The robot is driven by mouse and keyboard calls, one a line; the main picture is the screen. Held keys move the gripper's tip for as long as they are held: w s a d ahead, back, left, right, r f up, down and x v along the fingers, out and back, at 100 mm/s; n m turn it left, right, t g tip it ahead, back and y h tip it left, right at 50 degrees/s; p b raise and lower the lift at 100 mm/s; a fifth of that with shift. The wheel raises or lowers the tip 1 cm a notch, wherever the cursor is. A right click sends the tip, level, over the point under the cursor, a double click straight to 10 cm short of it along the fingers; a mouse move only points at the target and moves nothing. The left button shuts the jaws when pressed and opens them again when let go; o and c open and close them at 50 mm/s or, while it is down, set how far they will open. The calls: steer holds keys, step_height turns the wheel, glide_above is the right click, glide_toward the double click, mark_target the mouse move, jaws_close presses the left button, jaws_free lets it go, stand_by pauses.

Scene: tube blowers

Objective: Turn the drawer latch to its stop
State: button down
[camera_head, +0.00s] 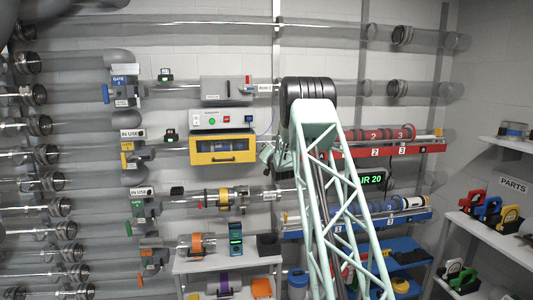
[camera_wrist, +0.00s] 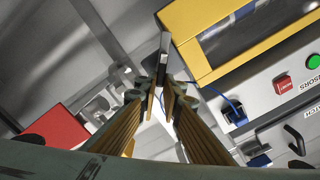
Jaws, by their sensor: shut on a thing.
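The drawer latch (camera_wrist: 164,47) looks like a thin grey bar beside the drawer's end. My gripper (camera_wrist: 162,90) has its ridged fingers closed on the latch, which sticks out past the fingertips. In the head view my gripper (camera_head: 268,154) is just right of the drawer, mostly hidden by my arm. The latch itself cannot be made out there.
The control box face (camera_head: 212,121) has red and green buttons; the red button (camera_wrist: 283,86) is close in the wrist view. A blue cable runs near my fingers. A red rack (camera_head: 390,150) is to the right. Clear tubes cross the wall.

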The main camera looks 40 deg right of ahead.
steer(key=shift+s+d+f+m+b, duration=0.2)
steer(key=shift+m+b, duration=0.45)
steer(key=shift+m, duration=1)
steer(key=shift+w+f+m+b, duration=0.1)
steer(key=shift+f+m+b, duration=0.45)
steer(key=shift+m, duration=1.05)
steer(key=shift+s+d+f+m+b, duration=0.1)
steer(key=shift+m+b, duration=0.7)
steer(key=shift+m, duration=0.85)
steer(key=c, duration=2.8)
jaws_free()
steer(key=shift+v, duration=6)
